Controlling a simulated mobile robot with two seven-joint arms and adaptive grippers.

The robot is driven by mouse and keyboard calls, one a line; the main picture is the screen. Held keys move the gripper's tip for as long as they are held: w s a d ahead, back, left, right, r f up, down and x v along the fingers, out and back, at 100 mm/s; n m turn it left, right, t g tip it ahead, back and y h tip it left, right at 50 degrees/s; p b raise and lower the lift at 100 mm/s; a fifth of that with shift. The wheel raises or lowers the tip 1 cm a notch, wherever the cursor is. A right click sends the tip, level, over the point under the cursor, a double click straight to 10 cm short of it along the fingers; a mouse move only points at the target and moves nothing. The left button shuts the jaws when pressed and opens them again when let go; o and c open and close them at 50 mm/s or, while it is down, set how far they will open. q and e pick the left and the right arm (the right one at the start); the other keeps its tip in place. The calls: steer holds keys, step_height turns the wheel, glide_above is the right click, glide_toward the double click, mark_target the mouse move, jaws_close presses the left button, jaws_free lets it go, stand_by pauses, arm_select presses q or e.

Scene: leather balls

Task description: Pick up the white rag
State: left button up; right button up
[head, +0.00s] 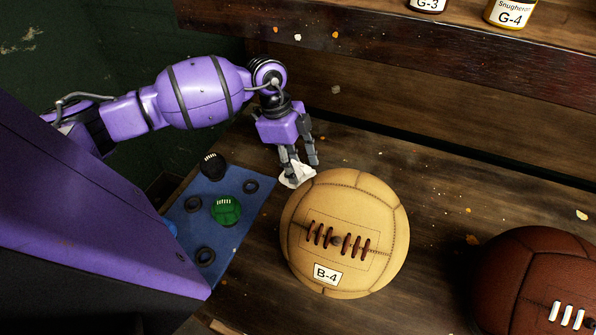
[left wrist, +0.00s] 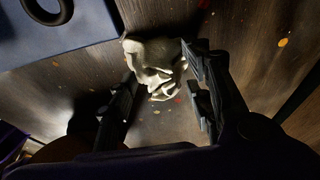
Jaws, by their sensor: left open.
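The white rag (head: 297,174) is a small crumpled cloth on the wooden table, behind the tan ball. In the left wrist view the rag (left wrist: 155,66) lies at the far end between the fingertips. My left gripper (head: 302,166) points down over the rag, its fingers spread apart. In the left wrist view the left gripper (left wrist: 162,72) is open, with a finger on each side of the rag; I cannot tell whether they touch it. My right gripper is out of view.
A tan laced ball (head: 345,235) labelled B-4 stands close in front of the rag. A brown ball (head: 535,280) is at right; a shelf (head: 400,50) overhangs behind.

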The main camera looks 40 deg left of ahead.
arm_select(q)
steer(key=c, duration=1)
steer(key=shift+s, duration=0.1)
jaws_close()
